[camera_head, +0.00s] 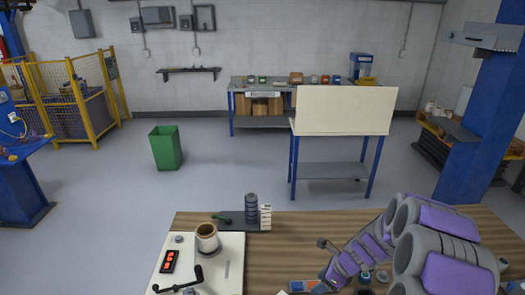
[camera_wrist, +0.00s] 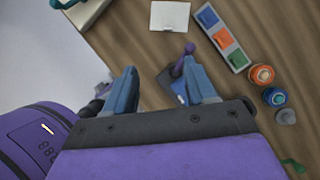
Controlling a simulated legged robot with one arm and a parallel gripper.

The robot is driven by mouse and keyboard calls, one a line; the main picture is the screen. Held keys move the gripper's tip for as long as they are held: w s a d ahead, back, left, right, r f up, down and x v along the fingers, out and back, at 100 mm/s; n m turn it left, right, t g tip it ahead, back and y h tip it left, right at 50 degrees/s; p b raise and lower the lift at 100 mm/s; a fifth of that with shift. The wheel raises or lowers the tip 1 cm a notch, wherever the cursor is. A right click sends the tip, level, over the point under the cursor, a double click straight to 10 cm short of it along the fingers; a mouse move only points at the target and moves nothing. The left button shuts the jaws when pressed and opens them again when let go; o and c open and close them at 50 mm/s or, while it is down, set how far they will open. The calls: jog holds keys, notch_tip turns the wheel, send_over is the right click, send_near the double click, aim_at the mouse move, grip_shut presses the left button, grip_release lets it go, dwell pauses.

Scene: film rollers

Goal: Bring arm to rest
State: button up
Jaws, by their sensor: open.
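My arm (camera_head: 365,250), purple and grey, reaches in from the right of the head view, low over the front wooden table (camera_head: 295,232). In the wrist view my gripper (camera_wrist: 160,72) has its two blue-grey fingers spread wide apart, with no object clamped between them. A small blue item with a purple knob (camera_wrist: 187,50) shows beside the right finger, partly hidden by it. The table top lies below the fingers.
A tray with blue, orange and green squares (camera_wrist: 222,40), a white card (camera_wrist: 170,15) and small capped bottles (camera_wrist: 262,75) lie near the gripper. A white machine (camera_head: 225,270) with a brown-topped cup stands left. Open floor (camera_head: 235,175) lies beyond.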

jog(key=s+a+r+n+g+h+b, duration=0.1)
jog(key=s+a+r+n+b, duration=0.1)
jog(key=s+a+r+n, duration=0.35)
jog(key=s+a+r+n+g+b, duration=0.1)
jog(key=s+a+r+n+b, duration=0.25)
jog(key=s+n, duration=0.45)
jog(key=s+d+r+n+g+h+b, duration=0.1)
jog(key=s+n, duration=0.4)
jog(key=s, duration=0.5)
jog(key=s+d+n+h+b, duration=0.2)
jog(key=s+n, duration=0.3)
jog(key=s, duration=0.6)
jog(key=shift+s+d+r+n+g+h+b, duration=0.25)
jog(key=shift+r+n+g+h+b, duration=0.15)
jog(key=shift+b, duration=0.15)
jog(key=shift+w+d, duration=0.1)
